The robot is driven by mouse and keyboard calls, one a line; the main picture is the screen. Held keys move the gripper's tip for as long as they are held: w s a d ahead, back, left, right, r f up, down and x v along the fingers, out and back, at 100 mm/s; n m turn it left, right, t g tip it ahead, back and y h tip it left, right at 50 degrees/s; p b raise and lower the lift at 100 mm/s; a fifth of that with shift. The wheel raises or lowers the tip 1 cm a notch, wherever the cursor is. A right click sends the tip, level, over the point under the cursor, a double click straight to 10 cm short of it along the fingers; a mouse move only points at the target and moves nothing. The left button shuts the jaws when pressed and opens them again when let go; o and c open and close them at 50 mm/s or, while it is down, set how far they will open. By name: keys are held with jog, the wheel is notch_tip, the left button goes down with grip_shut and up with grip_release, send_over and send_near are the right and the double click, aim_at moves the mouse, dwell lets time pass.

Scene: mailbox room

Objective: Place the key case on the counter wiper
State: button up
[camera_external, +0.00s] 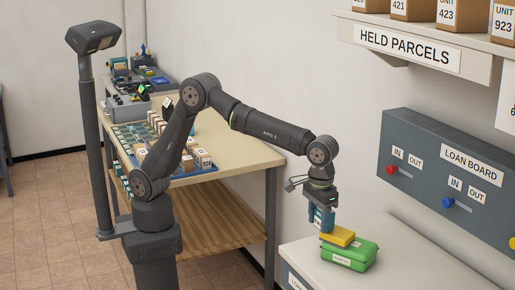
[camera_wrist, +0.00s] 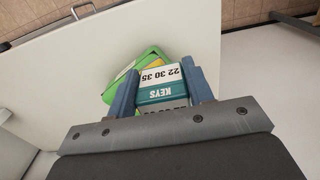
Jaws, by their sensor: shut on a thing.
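The key case (camera_wrist: 162,95) is a teal and white block marked KEYS and 22 30 35 in the wrist view. My gripper (camera_external: 322,226) is shut on it, with one blue finger on each side. In the external view the case is mostly hidden between the fingers. Directly below is a flat yellow block (camera_external: 338,237), which looks like the counter wiper, lying on a green box (camera_external: 350,257). The case is at or just above the yellow block; I cannot tell whether they touch. In the wrist view the case covers most of the yellow block.
The green box stands on a pale counter (camera_external: 405,265) with free room around it. A loan board (camera_external: 450,180) with knobs is on the wall behind, below a parcel shelf (camera_external: 410,45). A wooden table (camera_external: 240,155) with small boxes stands at left.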

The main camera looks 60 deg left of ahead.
jog(key=shift+f, duration=0.15)
jog(key=o, duration=1)
notch_tip(320, 180, up, 12)
jog(key=shift+r, duration=0.15)
notch_tip(320, 180, down, 12)
jog(key=shift+r, duration=1.6)
